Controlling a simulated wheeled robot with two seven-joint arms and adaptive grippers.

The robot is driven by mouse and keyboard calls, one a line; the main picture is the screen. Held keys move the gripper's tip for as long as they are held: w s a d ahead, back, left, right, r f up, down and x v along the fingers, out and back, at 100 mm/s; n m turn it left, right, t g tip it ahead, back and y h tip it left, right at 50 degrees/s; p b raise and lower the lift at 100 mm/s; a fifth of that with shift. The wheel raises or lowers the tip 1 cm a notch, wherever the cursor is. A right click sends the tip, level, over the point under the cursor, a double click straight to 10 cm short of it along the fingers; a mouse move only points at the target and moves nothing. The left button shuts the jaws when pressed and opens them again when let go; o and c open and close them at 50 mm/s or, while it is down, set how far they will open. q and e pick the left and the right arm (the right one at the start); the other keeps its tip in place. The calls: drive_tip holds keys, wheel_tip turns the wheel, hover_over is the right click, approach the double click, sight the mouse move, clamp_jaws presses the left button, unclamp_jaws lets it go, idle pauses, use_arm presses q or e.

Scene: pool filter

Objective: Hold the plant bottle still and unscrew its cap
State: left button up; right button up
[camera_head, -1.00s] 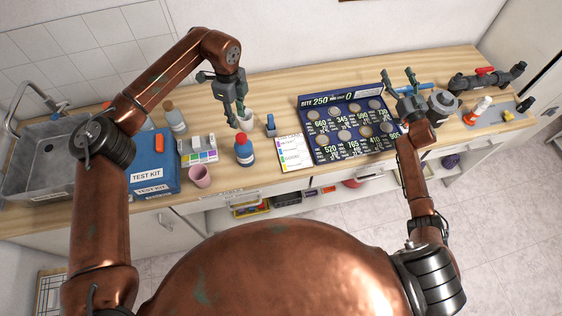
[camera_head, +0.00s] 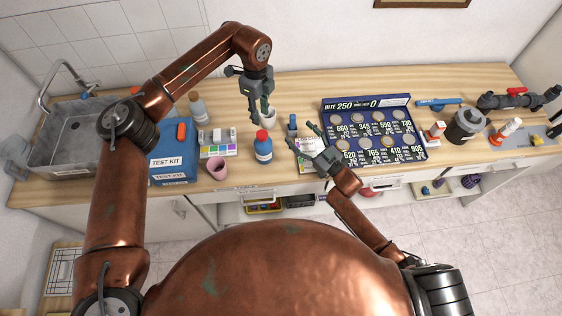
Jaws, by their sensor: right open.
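A small blue bottle with a red cap and a pale label (camera_head: 263,148) stands upright on the wooden counter; no readable writing shows which bottle is the plant bottle. A clear bottle with a light cap (camera_head: 198,108) stands further back to the left. My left gripper (camera_head: 261,110) points down just behind the blue bottle, with its fingers close to a white cup (camera_head: 270,119). Whether its fingers touch or grip anything cannot be told. My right gripper (camera_head: 302,142) is open and empty, right of the blue bottle, fingers spread over a white card.
A blue test kit box (camera_head: 172,163), a color strip (camera_head: 215,150) and a pink cup (camera_head: 217,169) are left of the blue bottle. A dark price board with round discs (camera_head: 372,130) is on the right. A pump-like canister (camera_head: 465,126) and pipe fittings (camera_head: 517,98) stand further right.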

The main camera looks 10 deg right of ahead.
drive_tip(key=g, duration=0.2)
approach(270, 153)
drive_tip(key=shift+n+y, duration=0.4)
drive_tip(key=x, duration=0.4)
drive_tip(key=shift+w+d+f, duration=0.1)
drive_tip(key=shift+w+f, duration=0.05)
drive_tip(key=shift+w, duration=0.05)
drive_tip(key=shift+w+a, duration=0.15)
drive_tip(key=shift+a, duration=0.15)
drive_tip(key=shift+x, duration=3.55)
drive_tip(key=shift+c, duration=0.3)
drive_tip(key=c, duration=1.3)
